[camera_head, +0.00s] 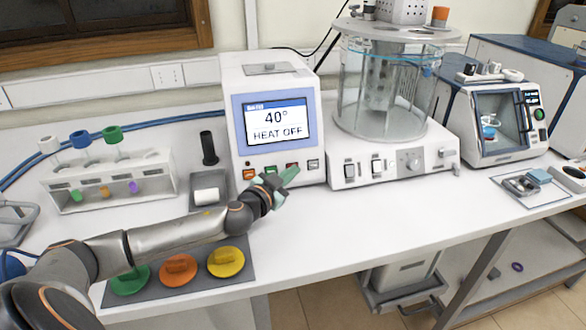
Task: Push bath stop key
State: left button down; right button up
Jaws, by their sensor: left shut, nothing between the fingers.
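The white bath control unit (240,110) stands at the back centre. Its screen (275,121) reads "40°" and "HEAT OFF". A row of small keys runs below the screen: an orange key (249,174) at the left and a grey key (313,164) at the right. The keys between them are partly hidden by my gripper, so I cannot tell which one is the stop key. My left gripper (289,176) is shut and empty, just in front of the key row. I cannot tell whether it touches a key. My right gripper is not in view.
A glass bath (385,90) stands on a white base to the right. A tube rack (110,185), a black cylinder (208,148) and a small grey tray (208,206) stand at the left. Coloured lids (226,262) lie in front, below my arm.

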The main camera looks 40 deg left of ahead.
pick_arm(q)
jog(key=shift+f, duration=0.15)
jog(key=shift+s+d+p, duration=0.3)
jog(key=shift+s+d, duration=0.1)
jog(key=shift+s, duration=0.05)
jog(key=shift+s+d+r, duration=0.1)
jog(key=shift+r, duration=0.15)
jog(key=shift+r, duration=0.1)
jog(key=shift+s+d+r+p, duration=0.3)
jog(key=shift+s+d+p, duration=0.1)
jog(key=shift+s+d, duration=0.15)
jog(key=shift+s+d+r+p, duration=0.3)
jog(key=shift+s+d+p, duration=0.15)
jog(key=shift+d, duration=0.2)
jog(key=shift+s+d+r+p, duration=0.35)
jog(key=shift+s+d, duration=0.15)
jog(key=shift+d, duration=0.1)
jog(key=shift+f, duration=0.1)
